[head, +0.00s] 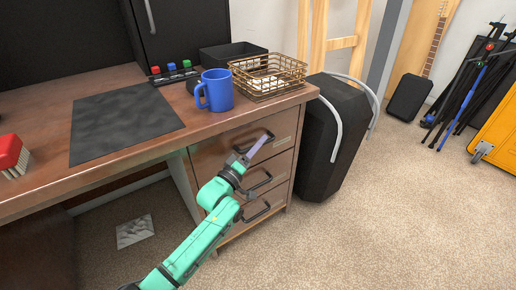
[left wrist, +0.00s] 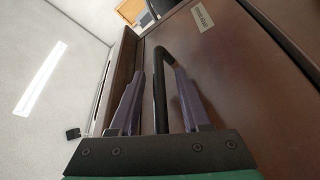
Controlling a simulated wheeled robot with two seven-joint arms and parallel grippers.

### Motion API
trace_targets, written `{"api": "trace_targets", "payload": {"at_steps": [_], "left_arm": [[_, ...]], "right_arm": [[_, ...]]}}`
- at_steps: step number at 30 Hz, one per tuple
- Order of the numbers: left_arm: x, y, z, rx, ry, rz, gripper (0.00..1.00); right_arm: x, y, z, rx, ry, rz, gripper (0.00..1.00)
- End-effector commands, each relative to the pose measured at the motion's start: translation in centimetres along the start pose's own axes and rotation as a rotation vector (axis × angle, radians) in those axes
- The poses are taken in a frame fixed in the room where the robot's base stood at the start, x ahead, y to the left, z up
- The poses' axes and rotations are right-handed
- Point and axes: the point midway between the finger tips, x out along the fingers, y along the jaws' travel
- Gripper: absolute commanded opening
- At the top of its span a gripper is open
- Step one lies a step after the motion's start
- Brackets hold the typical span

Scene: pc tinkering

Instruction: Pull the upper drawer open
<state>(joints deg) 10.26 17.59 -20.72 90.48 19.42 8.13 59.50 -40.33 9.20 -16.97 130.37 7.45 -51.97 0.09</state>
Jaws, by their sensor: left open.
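The upper drawer (head: 284,130) is the top one of three in the wooden desk's right pedestal. Its front looks flush with the pedestal. Its dark bar handle (head: 269,136) is partly hidden behind my left gripper (head: 258,146). In the left wrist view the handle (left wrist: 159,80) stands between the two purple fingers of the left gripper (left wrist: 160,100), which are apart on either side of it. The drawer front (left wrist: 225,70) fills the right of that view. My right gripper is not in view.
Two lower drawers with handles (head: 259,211) sit below. A blue mug (head: 218,90) and a wire basket (head: 270,90) stand on the desk top above. A black case (head: 325,140) stands right of the pedestal. The carpet in front is clear.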

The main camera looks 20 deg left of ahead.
Motion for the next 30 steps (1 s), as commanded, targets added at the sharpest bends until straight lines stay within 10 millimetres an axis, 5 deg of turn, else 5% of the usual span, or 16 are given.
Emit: {"api": "trace_targets", "payload": {"at_steps": [5, 9, 30], "left_arm": [[0.00, 0.01, -0.01, 0.000, 0.000, 0.000, 0.47], [-0.02, 0.01, -0.02, 0.001, 0.000, 0.000, 0.00], [-0.05, -0.02, -0.03, 0.001, 0.000, -0.001, 0.00]], "right_arm": [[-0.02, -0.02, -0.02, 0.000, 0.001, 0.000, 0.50], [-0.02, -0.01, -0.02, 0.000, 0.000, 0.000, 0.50], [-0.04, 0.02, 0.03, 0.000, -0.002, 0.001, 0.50]]}}
